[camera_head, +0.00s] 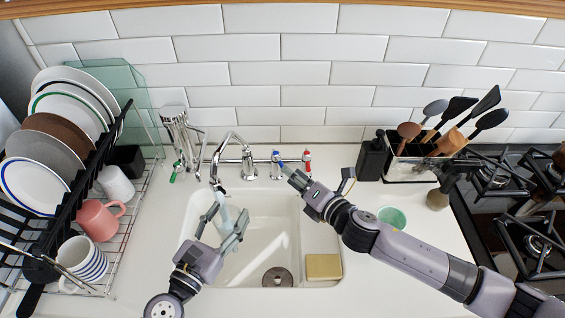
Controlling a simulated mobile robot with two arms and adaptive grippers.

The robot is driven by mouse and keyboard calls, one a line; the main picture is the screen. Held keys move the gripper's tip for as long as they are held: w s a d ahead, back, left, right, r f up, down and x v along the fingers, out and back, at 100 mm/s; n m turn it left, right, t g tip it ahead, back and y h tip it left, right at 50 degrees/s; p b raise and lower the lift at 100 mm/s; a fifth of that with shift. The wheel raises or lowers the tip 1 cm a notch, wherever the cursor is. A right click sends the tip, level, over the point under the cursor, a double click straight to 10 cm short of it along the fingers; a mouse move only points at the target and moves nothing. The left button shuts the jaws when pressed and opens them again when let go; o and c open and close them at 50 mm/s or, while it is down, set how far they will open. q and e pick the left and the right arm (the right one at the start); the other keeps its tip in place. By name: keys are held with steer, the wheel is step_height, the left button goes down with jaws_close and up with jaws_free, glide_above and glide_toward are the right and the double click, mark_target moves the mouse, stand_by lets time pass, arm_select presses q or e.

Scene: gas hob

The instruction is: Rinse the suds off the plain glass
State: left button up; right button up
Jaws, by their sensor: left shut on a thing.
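The plain glass (224,222) is clear and hard to make out between the fingers of my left gripper (222,228), which is shut on it over the sink. It is under the curved spout (216,180), and a pale bluish streak, looking like water, runs down from the spout there. I cannot tell whether suds are on the glass. My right gripper (286,170) is at the blue-marked tap handle (277,157); whether its fingers touch or close on the handle is unclear. The red-marked handle (307,156) is just right of it. The white sink (262,225) is below.
A dish rack (128,222) with plates and mugs stands on the left. A yellow sponge (323,266) lies at the sink's front right. A soap dispenser (372,158), green bowl (391,217) and utensil holder (412,168) stand right, before the hob (530,235).

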mark_target(282, 165)
steer(key=x, duration=0.6)
steer(key=shift+d+f, duration=0.15)
steer(key=shift+w, duration=0.1)
jaws_close()
